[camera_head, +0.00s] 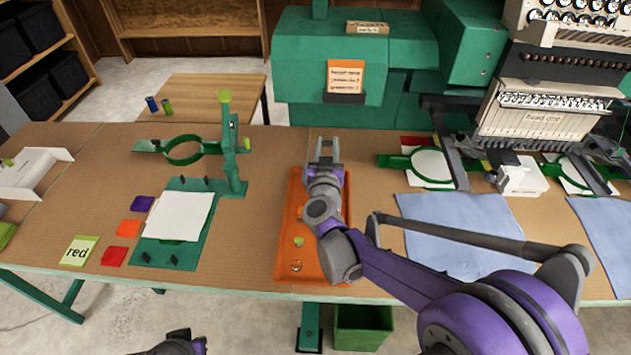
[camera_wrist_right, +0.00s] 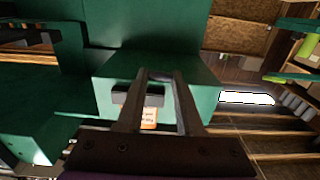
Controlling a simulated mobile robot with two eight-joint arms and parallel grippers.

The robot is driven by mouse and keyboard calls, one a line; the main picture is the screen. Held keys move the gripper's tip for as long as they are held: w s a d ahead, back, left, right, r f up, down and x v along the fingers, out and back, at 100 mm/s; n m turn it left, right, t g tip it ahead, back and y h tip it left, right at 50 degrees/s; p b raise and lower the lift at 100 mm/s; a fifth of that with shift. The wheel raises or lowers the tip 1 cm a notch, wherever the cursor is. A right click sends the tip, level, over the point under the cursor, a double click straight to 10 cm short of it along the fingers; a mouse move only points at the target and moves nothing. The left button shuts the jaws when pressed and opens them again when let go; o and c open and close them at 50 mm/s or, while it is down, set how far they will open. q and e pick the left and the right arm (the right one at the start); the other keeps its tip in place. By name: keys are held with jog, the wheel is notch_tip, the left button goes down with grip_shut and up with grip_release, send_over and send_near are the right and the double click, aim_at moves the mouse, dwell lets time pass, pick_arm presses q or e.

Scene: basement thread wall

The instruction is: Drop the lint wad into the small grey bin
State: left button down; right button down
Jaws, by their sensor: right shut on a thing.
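My right gripper (camera_head: 323,148) is raised above the far end of the orange tray (camera_head: 284,262), in front of the green machine. It also shows in the right wrist view (camera_wrist_right: 162,74), its two fingers a little apart. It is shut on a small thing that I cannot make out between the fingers. I cannot pick out the lint wad in either view. I see no small grey bin. A dark part of my left arm (camera_head: 178,344) shows at the bottom edge; whether its gripper is open or shut cannot be told.
A green bin (camera_head: 362,328) stands on the floor under the table's front edge. A green hoop stand (camera_head: 232,160) and a white cloth (camera_head: 180,216) lie left of the tray. Blue cloths (camera_head: 455,225) lie to the right. The table (camera_head: 90,165) is bare in places at the left.

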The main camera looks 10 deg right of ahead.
notch_tip(320, 180, down, 5)
jog(key=shift+b, duration=1.25)
jog(key=shift+c, duration=2.3)
grip_release()
notch_tip(320, 180, up, 10)
jog(key=p, duration=0.1)
